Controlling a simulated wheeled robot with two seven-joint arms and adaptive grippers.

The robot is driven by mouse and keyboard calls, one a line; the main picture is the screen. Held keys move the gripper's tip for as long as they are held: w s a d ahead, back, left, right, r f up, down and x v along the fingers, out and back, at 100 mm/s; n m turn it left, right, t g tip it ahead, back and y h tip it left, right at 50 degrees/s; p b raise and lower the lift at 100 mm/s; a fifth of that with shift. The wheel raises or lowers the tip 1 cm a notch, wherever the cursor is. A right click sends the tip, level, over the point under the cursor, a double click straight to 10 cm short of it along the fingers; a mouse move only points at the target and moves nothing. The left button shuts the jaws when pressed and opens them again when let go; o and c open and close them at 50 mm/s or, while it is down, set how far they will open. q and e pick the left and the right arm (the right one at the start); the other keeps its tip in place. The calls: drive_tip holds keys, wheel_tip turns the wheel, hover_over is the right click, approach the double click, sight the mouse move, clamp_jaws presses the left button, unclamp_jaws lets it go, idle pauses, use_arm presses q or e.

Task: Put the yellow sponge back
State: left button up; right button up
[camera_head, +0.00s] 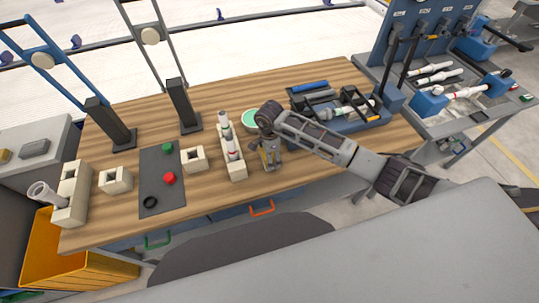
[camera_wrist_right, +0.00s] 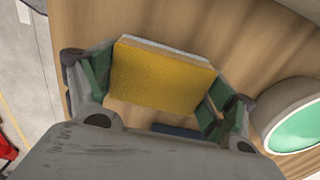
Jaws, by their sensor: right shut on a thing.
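The yellow sponge (camera_wrist_right: 160,77), with a pale layer along one edge, sits between the green-padded fingers of my right gripper (camera_wrist_right: 157,95) in the right wrist view. The gripper is shut on it. In the head view, my right gripper (camera_head: 270,161) points down over the front part of the wooden table, and the sponge is mostly hidden by the fingers. A small flat blue thing (camera_wrist_right: 175,130) shows on the wood just below the sponge in the wrist view. I cannot tell whether the sponge touches the table. My left gripper is not in view.
A round dish with a green inside (camera_head: 249,117) stands just behind my right gripper. A cream block with upright white pipes (camera_head: 234,160) is close on its left. A blue tool tray (camera_head: 330,120) lies to the right. A dark mat (camera_head: 160,190) with buttons lies farther left.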

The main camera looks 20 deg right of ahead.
drive_tip(key=shift+f, duration=0.1)
drive_tip(key=o, duration=0.8)
drive_tip(key=shift+r, duration=0.2)
wheel_tip(320, 180, up, 12)
drive_tip(key=shift+f+b, duration=0.1)
drive_tip(key=shift+b, duration=0.95)
